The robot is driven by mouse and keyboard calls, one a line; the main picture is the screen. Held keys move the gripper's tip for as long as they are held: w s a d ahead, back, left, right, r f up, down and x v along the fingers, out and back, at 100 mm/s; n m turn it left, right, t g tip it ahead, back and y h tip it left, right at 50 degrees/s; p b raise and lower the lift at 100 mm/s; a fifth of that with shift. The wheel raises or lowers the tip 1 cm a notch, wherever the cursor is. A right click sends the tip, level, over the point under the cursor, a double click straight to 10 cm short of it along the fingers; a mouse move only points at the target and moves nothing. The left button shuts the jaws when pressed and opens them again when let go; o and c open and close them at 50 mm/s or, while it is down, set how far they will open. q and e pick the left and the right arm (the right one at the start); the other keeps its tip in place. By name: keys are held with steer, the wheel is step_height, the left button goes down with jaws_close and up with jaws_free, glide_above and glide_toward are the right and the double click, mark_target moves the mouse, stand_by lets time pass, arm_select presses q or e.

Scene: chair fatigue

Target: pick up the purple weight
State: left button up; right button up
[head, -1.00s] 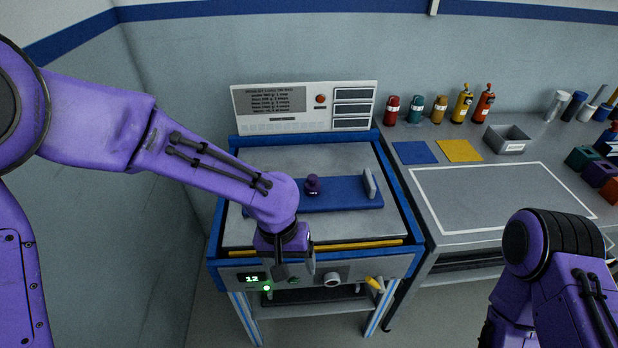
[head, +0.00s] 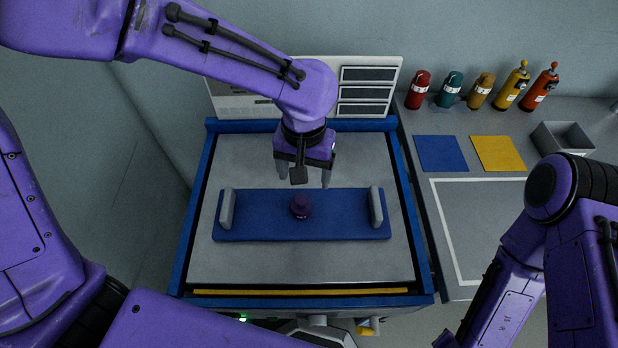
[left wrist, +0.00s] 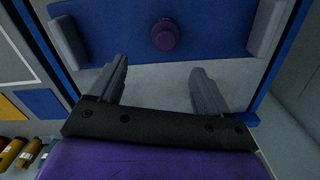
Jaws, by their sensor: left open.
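The purple weight (head: 301,206) stands upright on the blue board (head: 255,222), between two grey end blocks, in the head view. In the left wrist view the weight (left wrist: 165,34) shows at the top, beyond the fingertips and roughly between their lines. My left gripper (head: 303,184) is open and empty, pointing down, above and just behind the weight in the head view. It appears apart from the weight. My right arm is at the right of the head view, but its gripper is not visible.
A blue-framed grey bench (head: 260,265) carries the board, with a yellow strip (head: 300,291) at its front. A control panel (head: 368,85) stands behind. On the right table are several bottles (head: 450,90), blue (head: 441,153) and yellow (head: 497,153) squares, and a grey bin (head: 562,140).

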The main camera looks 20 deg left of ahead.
mark_target(301, 198)
arm_select(q)
steer(key=f, duration=0.3)
steer(key=s+f, duration=0.1)
steer(key=f, duration=0.6)
steer(key=shift+s+a+f, duration=0.1)
steer(key=shift+s+a, duration=0.1)
steer(key=shift+a, duration=0.1)
steer(key=c, duration=1.4)
